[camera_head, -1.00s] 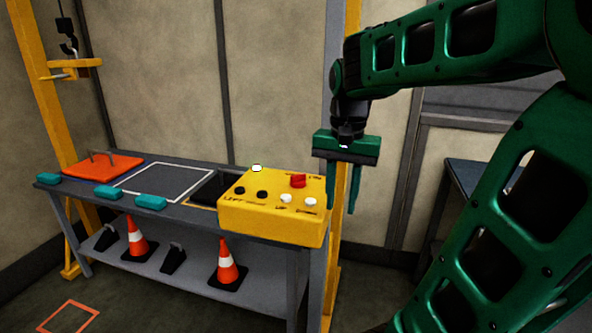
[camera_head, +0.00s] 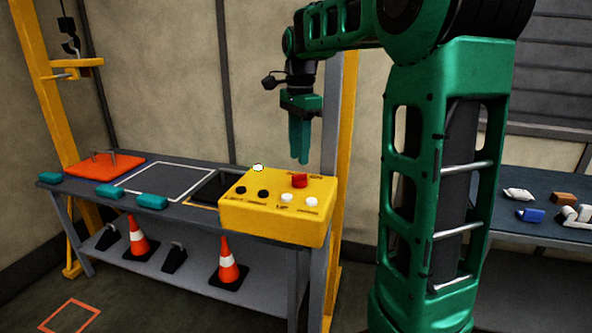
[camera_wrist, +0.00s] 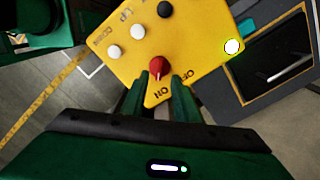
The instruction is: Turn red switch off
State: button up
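The red switch (camera_head: 299,181) is a knob on top of the yellow control box (camera_head: 270,227), near its back right. In the wrist view the red switch (camera_wrist: 157,66) lies just beyond and between my fingertips, and its pale mark appears to point toward the ON label. The OFF label is partly hidden by a finger. My gripper (camera_head: 300,161) points down above the switch, apart from it. In the wrist view my gripper (camera_wrist: 162,77) is open and empty, with a gap between its green fingers.
Two black buttons (camera_head: 252,192) and two white buttons (camera_head: 299,199) sit beside the switch. A bright white, green-rimmed lamp (camera_wrist: 232,46) is at the box's corner. The workbench (camera_head: 150,207) holds teal blocks and an orange plate (camera_head: 105,165). A second table (camera_head: 540,229) is at right.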

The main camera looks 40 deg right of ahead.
aim_at(299, 179)
jog(key=shift+f, duration=2.7)
jog(key=shift+c, duration=0.3)
grip_shut()
